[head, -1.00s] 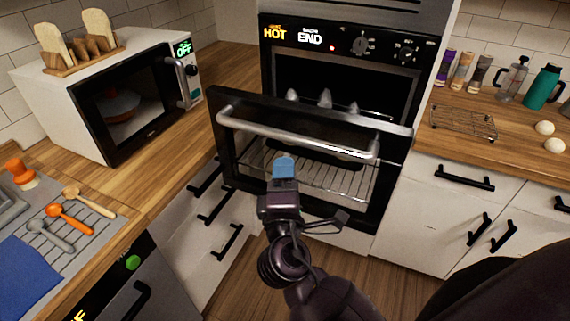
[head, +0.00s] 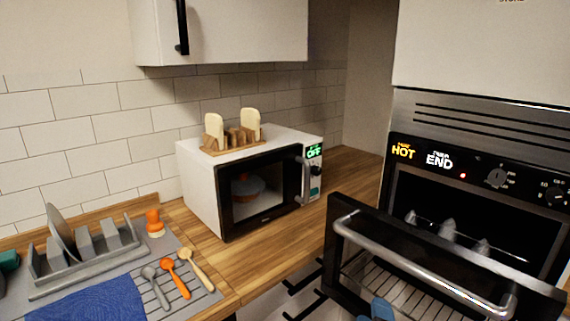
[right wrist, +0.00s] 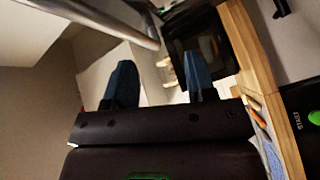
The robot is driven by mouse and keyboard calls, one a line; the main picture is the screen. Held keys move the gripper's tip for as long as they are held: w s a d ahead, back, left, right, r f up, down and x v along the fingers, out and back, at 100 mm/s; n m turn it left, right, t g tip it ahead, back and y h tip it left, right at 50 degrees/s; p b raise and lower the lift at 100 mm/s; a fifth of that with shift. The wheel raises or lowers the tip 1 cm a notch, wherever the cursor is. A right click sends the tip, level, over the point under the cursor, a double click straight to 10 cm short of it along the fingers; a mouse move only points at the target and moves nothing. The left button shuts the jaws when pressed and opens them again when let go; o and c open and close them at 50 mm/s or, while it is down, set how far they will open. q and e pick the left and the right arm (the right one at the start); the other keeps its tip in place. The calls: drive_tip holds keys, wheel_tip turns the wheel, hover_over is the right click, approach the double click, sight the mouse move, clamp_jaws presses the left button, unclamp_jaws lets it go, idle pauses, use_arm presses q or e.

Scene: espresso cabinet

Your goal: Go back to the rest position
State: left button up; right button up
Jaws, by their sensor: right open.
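My right gripper (head: 382,310) shows only as blue fingertips at the bottom edge of the head view, in front of the oven door. In the right wrist view its two blue fingers (right wrist: 162,78) stand apart with nothing between them. The oven door (head: 350,265) hangs partly open, with its silver handle (head: 410,265) across the top. The handle bar also crosses the upper left of the right wrist view (right wrist: 105,20), beyond the fingers. The gripper appears clear of the handle. My left gripper is not in view.
A white microwave (head: 200,190) with a toast rack (head: 232,140) on top stands on the wooden counter (head: 285,235). Utensils, including an orange spoon (head: 175,278), lie on a grey mat left of it. The oven (head: 480,165) shows HOT and END.

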drive_tip(key=s+d+f+m+g+y, duration=0.2)
drive_tip(key=s+d+f+m, duration=0.3)
drive_tip(key=s+f, duration=0.3)
drive_tip(key=s+d+f+m+g+y, duration=0.1)
drive_tip(key=s+d+f+m+g, duration=0.3)
drive_tip(key=f, duration=1.1)
drive_tip(key=s+d+m, duration=0.1)
drive_tip(key=s+d, duration=0.1)
drive_tip(key=s, duration=0.1)
drive_tip(key=shift+s+y, duration=0.4)
drive_tip(key=shift+a, duration=0.1)
idle(4.9)
